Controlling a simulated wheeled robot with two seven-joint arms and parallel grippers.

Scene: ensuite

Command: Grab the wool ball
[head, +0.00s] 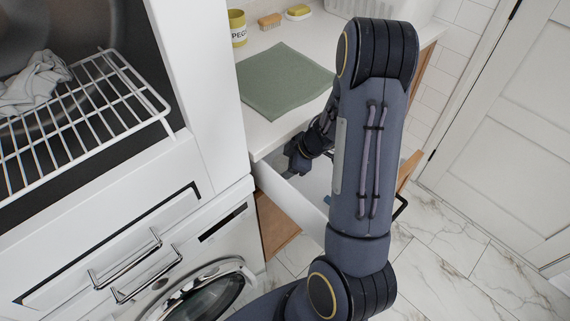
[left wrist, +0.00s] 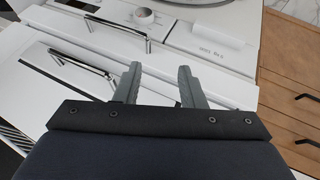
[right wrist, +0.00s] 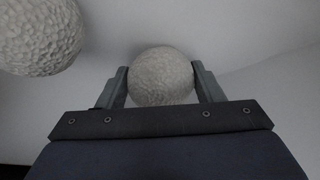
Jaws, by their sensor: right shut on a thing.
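In the right wrist view a pale, rough-textured wool ball (right wrist: 162,77) sits between the two fingers of my right gripper (right wrist: 163,85), which is shut on it. A second similar wool ball (right wrist: 40,36) lies at the upper left, apart from the gripper. In the head view my right gripper (head: 294,160) reaches down into an open white drawer (head: 283,193) under the counter; the balls are hidden there. My left gripper (left wrist: 158,85) shows only in the left wrist view, with its fingers apart and nothing between them, in front of white appliance fronts.
The counter above the drawer holds a green cloth (head: 284,82), a yellow mug (head: 237,28), a brush (head: 269,21) and a soap dish (head: 298,12). A washing machine (head: 222,246) stands left of the drawer. A wire rack (head: 84,118) juts out at the upper left. Marble floor (head: 440,262) is clear at right.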

